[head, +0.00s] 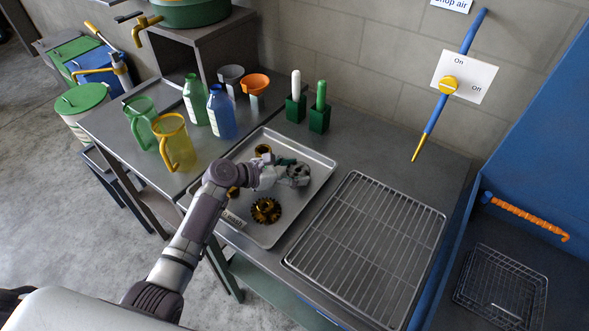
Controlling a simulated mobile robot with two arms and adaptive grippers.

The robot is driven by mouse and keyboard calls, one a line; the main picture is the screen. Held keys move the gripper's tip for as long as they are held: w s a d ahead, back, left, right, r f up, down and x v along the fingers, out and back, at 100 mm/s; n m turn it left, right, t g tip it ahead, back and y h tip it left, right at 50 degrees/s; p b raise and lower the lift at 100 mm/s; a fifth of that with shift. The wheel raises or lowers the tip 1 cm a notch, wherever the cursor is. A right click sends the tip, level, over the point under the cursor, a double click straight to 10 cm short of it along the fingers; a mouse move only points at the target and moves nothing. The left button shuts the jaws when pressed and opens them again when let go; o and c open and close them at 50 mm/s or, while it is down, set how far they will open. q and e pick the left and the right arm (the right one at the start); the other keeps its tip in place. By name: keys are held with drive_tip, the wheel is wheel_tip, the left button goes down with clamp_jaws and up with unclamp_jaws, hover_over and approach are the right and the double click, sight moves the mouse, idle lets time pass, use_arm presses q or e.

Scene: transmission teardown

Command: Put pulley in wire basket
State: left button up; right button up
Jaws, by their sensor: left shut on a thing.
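My left gripper (284,173) is over the metal tray, its arm coming in from the lower left. It is shut on a grey, round part with dark gaps that looks like the pulley (301,175). The gripper hides part of it, and I cannot tell whether it still touches the tray. The wire basket (501,285) stands at the lower right on a dark surface in the blue-walled bay, and looks empty. My right gripper is not in view.
The metal tray (321,162) also holds a brassy gear (266,210) and smaller brassy parts. A wire rack (366,247) lies between tray and basket. A blue wall edge (446,245) and an orange hose (528,217) border the bay. Jugs, bottles and funnels stand behind left.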

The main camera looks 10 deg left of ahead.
use_arm(q)
drive_tip(key=o, duration=1.6)
drive_tip(key=shift+f, duration=0.1)
drive_tip(key=shift+c, duration=0.2)
